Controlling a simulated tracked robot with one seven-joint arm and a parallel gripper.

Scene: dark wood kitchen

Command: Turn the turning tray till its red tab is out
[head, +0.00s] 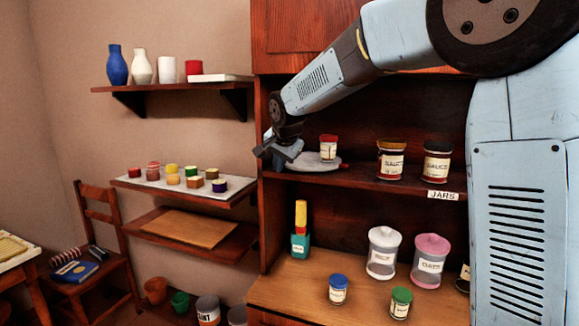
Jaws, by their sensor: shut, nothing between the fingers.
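The turning tray (312,165) is a flat grey disc on the upper shelf of the dark wood cupboard, near its left side. A small jar with a red lid (328,148) stands on it, toward the right. A small reddish bit shows at the tray's right edge, too small to tell whether it is the tab. My gripper (273,159) is shut and empty at the tray's left edge, in front of the cupboard's left side. It hides part of the tray's left rim, and I cannot tell whether it touches.
Two dark sauce jars (391,160) stand right of the tray, above a JARS label (442,195). Canisters, small jars and a yellow-topped green bottle (300,232) stand on the counter below. A wall shelf (185,184) with coloured pots is to the left.

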